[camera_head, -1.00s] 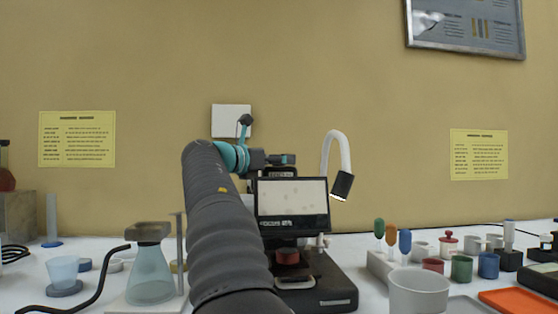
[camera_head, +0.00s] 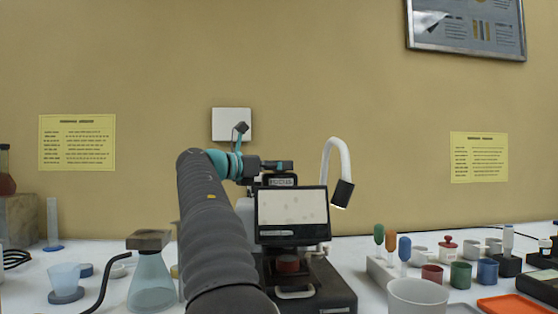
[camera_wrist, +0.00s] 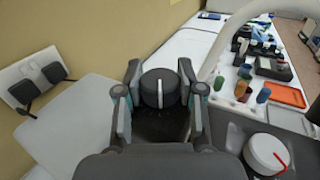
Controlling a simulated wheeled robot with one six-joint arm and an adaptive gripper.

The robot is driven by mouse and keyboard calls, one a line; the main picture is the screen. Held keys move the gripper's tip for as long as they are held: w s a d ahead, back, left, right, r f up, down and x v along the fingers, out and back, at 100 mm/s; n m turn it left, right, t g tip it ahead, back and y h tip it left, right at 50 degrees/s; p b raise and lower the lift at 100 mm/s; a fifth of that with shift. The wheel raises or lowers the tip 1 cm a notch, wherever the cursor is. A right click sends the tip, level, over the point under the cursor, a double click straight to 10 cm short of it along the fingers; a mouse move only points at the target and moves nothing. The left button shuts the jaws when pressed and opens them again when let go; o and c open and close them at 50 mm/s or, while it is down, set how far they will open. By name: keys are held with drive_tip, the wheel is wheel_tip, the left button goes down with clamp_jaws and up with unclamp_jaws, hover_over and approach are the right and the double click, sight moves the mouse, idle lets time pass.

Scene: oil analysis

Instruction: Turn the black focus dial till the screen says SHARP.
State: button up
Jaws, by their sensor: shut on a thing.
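The black focus dial (camera_wrist: 160,88) is a round knob with a white pointer line on its face, seen in the wrist view. My gripper (camera_wrist: 159,70) has one finger on each side of it and is shut on it. In the head view the dial is hidden behind the screen and my arm. The screen (camera_head: 292,206) stands above the black instrument base (camera_head: 325,290) and shows a pale picture with faint spots. Small markings run along its lower edge, too small to read. A label above the screen seems to read FOCUS.
A white gooseneck lamp (camera_head: 341,165) curves up right of the screen. A conical flask (camera_head: 152,284) stands to the left. A white cup (camera_head: 417,296), coloured cups and an orange tray (camera_head: 508,304) lie to the right. A white round part (camera_wrist: 266,154) shows in the wrist view.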

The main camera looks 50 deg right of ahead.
drive_tip(key=shift+m+g, duration=0.4)
drive_tip(key=shift+g, duration=0.2)
drive_tip(key=o, duration=1.2)
drive_tip(key=shift+c, duration=0.2)
drive_tip(key=v, duration=1.2)
drive_tip(key=shift+r, duration=0.15)
